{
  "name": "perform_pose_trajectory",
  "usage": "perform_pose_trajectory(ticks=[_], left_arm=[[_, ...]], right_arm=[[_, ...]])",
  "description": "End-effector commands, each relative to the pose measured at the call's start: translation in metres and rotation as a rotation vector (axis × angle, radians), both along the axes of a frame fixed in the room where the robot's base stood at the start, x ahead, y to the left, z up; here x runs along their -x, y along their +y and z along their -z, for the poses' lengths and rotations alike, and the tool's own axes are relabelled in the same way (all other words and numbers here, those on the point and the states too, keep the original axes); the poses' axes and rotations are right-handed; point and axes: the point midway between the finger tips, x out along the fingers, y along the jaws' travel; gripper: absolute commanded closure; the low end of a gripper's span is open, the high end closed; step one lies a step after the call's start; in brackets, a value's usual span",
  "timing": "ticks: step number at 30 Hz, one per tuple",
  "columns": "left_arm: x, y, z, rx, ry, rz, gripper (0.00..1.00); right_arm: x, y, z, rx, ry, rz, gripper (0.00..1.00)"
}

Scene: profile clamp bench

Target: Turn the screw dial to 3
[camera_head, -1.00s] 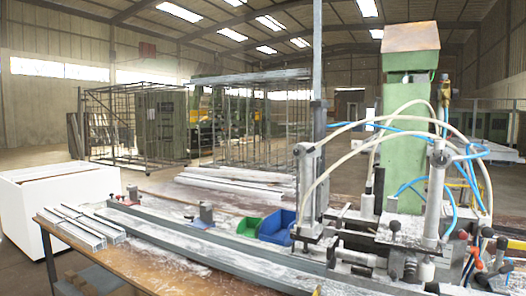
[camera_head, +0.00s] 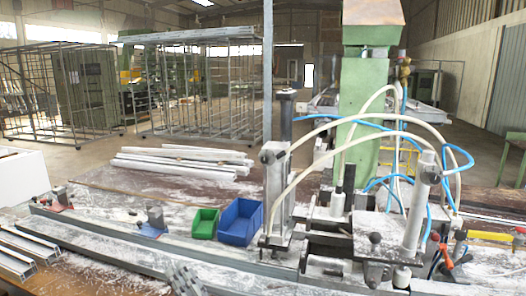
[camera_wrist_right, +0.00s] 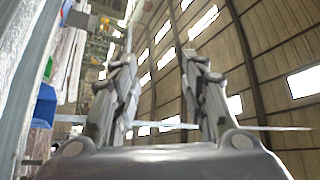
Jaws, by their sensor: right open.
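The clamp machine (camera_head: 345,215) stands on the right half of the bench in the head view. It carries several dark knobs, among them one on the front (camera_head: 376,238) and one on the upright cylinder (camera_head: 430,176). I cannot make out a numbered screw dial or its setting. My right gripper (camera_head: 184,278) shows at the bottom edge of the head view, over the bench's front, left of the machine and apart from it. In the right wrist view its two fingers (camera_wrist_right: 160,95) stand apart with nothing between them. My left gripper is not in view.
A blue bin (camera_head: 240,222) and a green bin (camera_head: 204,223) stand left of the machine. A long metal rail (camera_head: 120,262) runs along the bench front. White profiles (camera_head: 180,160) lie behind. Hoses (camera_head: 330,122) loop over the machine. Red-handled levers (camera_head: 446,256) sit at its right.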

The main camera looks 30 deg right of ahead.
Motion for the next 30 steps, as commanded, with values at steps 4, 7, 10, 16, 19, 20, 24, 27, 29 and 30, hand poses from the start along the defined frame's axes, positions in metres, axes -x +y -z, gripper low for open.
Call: perform_pose_trajectory(ticks=[4,7,10,16,19,20,24,27,29,30], left_arm=[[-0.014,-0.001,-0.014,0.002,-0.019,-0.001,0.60],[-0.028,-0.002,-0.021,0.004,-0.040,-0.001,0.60],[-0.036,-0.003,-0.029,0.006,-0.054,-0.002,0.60],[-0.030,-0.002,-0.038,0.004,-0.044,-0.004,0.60],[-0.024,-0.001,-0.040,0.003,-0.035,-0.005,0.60],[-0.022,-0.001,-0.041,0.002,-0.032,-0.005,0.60],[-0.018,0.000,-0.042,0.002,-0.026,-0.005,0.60],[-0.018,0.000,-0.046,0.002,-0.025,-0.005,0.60],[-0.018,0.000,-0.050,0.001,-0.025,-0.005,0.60],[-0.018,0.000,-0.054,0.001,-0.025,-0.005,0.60]], right_arm=[[-0.005,-0.060,-0.128,-0.429,-0.260,0.113,0.59],[0.000,-0.104,-0.180,-0.721,-0.386,0.178,0.59],[0.006,-0.142,-0.212,-1.012,-0.473,0.237,0.59],[0.008,-0.180,-0.230,-1.497,-0.514,0.332,0.59],[0.007,-0.182,-0.229,-1.652,-0.492,0.367,0.59],[0.007,-0.182,-0.228,-1.685,-0.485,0.375,0.59],[0.005,-0.181,-0.226,-1.777,-0.460,0.402,0.59],[0.001,-0.185,-0.226,-1.791,-0.453,0.409,0.59],[-0.004,-0.191,-0.227,-1.789,-0.454,0.412,0.59],[-0.007,-0.196,-0.227,-1.789,-0.454,0.412,0.59]])
